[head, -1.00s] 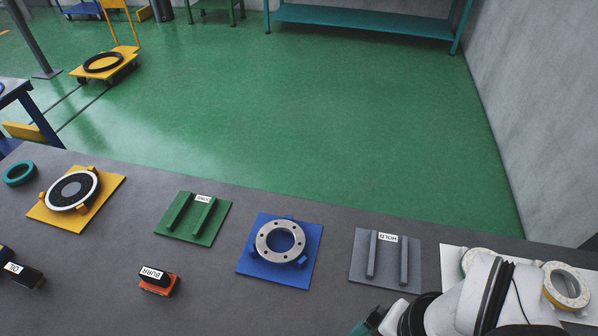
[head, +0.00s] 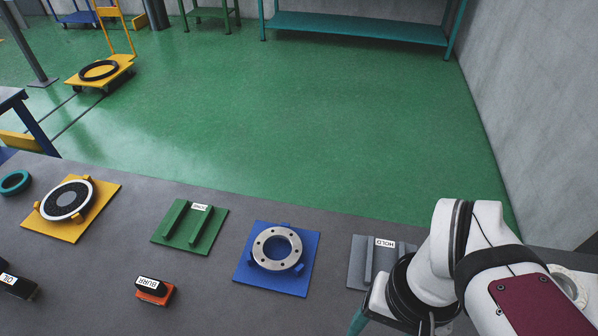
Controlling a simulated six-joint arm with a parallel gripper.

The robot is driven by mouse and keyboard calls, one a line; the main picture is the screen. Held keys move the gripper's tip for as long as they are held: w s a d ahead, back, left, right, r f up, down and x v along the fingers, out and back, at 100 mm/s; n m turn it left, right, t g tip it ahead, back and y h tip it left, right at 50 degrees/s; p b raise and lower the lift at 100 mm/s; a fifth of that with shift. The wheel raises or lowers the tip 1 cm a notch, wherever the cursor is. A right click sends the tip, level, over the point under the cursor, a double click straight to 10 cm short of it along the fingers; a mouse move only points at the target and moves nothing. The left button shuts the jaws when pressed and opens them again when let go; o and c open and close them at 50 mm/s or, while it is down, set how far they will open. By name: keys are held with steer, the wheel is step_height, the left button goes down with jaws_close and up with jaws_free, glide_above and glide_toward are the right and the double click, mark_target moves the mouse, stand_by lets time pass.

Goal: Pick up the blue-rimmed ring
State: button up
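I cannot make out a blue-rimmed ring. A pale ring (head: 573,287) shows partly at the right edge, behind my arm; its rim colour is hard to see now. My arm hides most of the white sheet under it and the other ring there. A grey metal ring with bolt holes (head: 263,246) lies on a blue plate (head: 243,274) with blue stops. My gripper (head: 357,322) is at the bottom, in front of the grey plate; only a teal finger part shows, so its opening is hidden.
A grey plate marked HOLD (head: 358,262) is partly behind my arm. A green plate with two rails (head: 212,235), a yellow plate (head: 97,205) with a dark-centred white ring disc (head: 65,200), a teal ring (head: 15,182), an orange-black BURR block (head: 153,291) and a black OIL block (head: 18,286) stand left.

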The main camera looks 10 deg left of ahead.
steer(key=w+a+n+h, duration=0.1)
steer(key=w+a+n, duration=0.3)
steer(key=w+n, duration=0.2)
steer(key=n+h, duration=0.3)
steer(key=n, duration=0.8)
glide_above(279, 264)
steer(key=s+d, duration=0.4)
steer(key=f, duration=0.2)
steer(key=w+a+f+n+t+h, duration=0.15)
steer(key=a+f+n, duration=0.25)
steer(key=a+n, duration=0.45)
steer(key=shift+m+t+y, duration=0.25)
steer(key=shift+m+t, duration=0.2)
steer(key=shift+m, duration=0.1)
steer(key=x, duration=1)
steer(key=a+x, duration=0.1)
steer(key=x, duration=0.3)
steer(key=shift+f, duration=0.6)
jaws_close()
